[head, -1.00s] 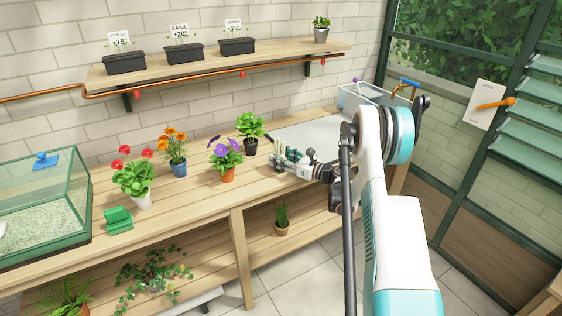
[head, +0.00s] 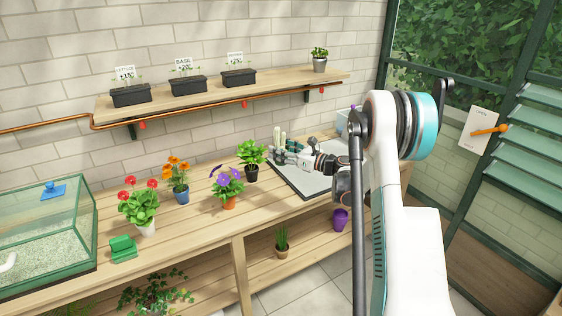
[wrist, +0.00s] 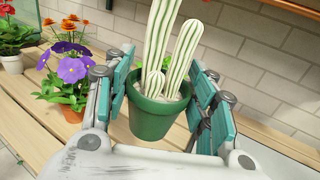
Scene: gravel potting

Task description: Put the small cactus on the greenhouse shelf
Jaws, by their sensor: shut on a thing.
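The small cactus (wrist: 162,45) has several pale, ribbed stems and stands upright in a green pot (wrist: 155,118). My gripper (wrist: 165,100) is shut on this pot, with a teal finger pad on either side. In the head view, my gripper (head: 284,156) holds the cactus (head: 277,136) up near the back wall, over the bench. A long wooden shelf (head: 215,95) is fixed to the wall, up and to the left of the gripper. My gripper partly hides the pot in the head view.
Black seed trays (head: 189,85) and a small potted plant (head: 319,60) stand on the shelf, with bare wood between them. A copper pipe (head: 200,111) runs along its front. Potted flowers (head: 176,180) and a leafy plant (head: 252,160) stand on the bench.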

